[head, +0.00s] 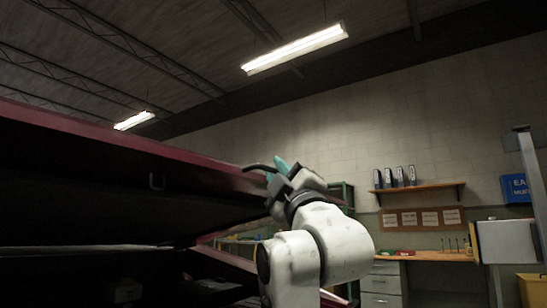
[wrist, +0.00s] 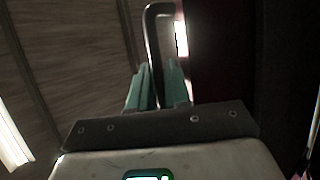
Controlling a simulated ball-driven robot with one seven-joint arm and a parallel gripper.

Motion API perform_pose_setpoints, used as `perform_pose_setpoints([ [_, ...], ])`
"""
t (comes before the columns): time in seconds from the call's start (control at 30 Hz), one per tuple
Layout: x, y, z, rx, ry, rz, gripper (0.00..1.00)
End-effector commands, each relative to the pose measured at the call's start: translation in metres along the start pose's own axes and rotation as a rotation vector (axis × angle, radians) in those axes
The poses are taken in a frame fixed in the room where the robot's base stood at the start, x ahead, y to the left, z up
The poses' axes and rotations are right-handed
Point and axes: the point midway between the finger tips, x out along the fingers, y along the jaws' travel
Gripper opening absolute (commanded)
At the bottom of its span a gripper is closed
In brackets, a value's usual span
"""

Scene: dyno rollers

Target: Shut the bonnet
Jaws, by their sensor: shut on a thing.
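The bonnet (head: 100,135) is a dark red panel with a black underside, and it stands raised across the left of the head view. A dark bent bar like a handle (head: 257,167) sticks out at its right end. My gripper (head: 280,166) is at that end, with its teal fingers shut on the bar. In the wrist view the handle (wrist: 153,42) rises between the two teal fingers of my gripper (wrist: 157,88) and bends over at the top. The bonnet's dark red edge (wrist: 207,45) shows to its right. The space under the bonnet is mostly too dark to make out.
A workbench (head: 430,256) with drawers stands at the back right, below a shelf (head: 420,187) with several binders. A grey post with a box (head: 507,241) stands at the far right. Ceiling lights (head: 295,49) hang above. The air above the bonnet is clear.

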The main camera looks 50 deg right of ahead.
Motion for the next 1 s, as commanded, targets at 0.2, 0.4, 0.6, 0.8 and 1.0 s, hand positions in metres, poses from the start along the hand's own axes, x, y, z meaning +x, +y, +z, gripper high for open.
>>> perform_pose_setpoints([
  [0.2, -0.052, -0.061, 0.027, 0.034, -0.009, 0.036, 0.0],
  [0.4, -0.096, -0.099, 0.046, 0.056, -0.013, 0.084, 0.0],
  [0.6, -0.132, -0.135, 0.062, 0.065, -0.019, 0.106, 0.0],
  [0.8, -0.16, -0.163, 0.074, 0.063, -0.019, 0.109, 0.0],
  [1.0, -0.179, -0.178, 0.079, 0.056, -0.013, 0.109, 0.0],
])
